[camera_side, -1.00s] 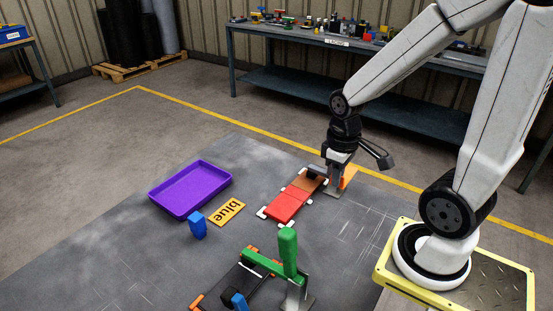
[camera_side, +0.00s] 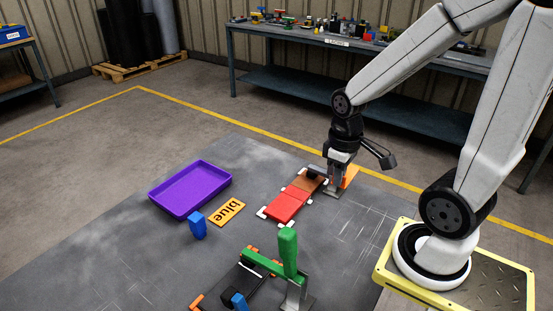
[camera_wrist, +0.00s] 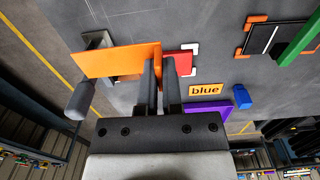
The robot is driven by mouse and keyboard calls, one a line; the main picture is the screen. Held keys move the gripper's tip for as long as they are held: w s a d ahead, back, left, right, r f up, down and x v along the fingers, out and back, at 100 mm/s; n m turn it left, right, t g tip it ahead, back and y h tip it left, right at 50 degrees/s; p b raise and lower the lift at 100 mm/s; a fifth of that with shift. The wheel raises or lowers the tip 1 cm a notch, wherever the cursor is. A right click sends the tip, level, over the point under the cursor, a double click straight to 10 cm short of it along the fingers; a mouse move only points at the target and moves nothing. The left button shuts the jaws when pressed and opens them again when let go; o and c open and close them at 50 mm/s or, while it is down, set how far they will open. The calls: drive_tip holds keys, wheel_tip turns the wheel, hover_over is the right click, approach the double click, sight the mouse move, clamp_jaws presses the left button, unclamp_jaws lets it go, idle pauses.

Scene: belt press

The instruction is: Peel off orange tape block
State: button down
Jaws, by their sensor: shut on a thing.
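The orange tape block (camera_wrist: 115,60) is a flat orange slab reaching left from my fingertips in the wrist view. In the side view a bit of it (camera_side: 351,177) shows beside my gripper (camera_side: 335,172). In the wrist view my gripper (camera_wrist: 161,72) is shut on its right end. Its contact with what lies beneath is hard to tell. A grey metal stand with a dark handle (camera_wrist: 82,97) lies partly behind it. The red piece (camera_side: 288,205) and a brown piece lie in line beside my gripper.
A purple tray (camera_side: 165,203), a blue block (camera_side: 197,226) and an orange "blue" label (camera_side: 227,212) lie on the left of the grey table. A press with a green handle (camera_side: 288,250) stands in front. Bare table lies between them.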

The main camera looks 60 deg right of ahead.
drive_tip(key=shift+s+r, duration=0.15)
drive_tip(key=shift+r, duration=0.6)
drive_tip(key=shift+s+r, duration=0.15)
drive_tip(key=shift+r, duration=0.55)
idle(0.7)
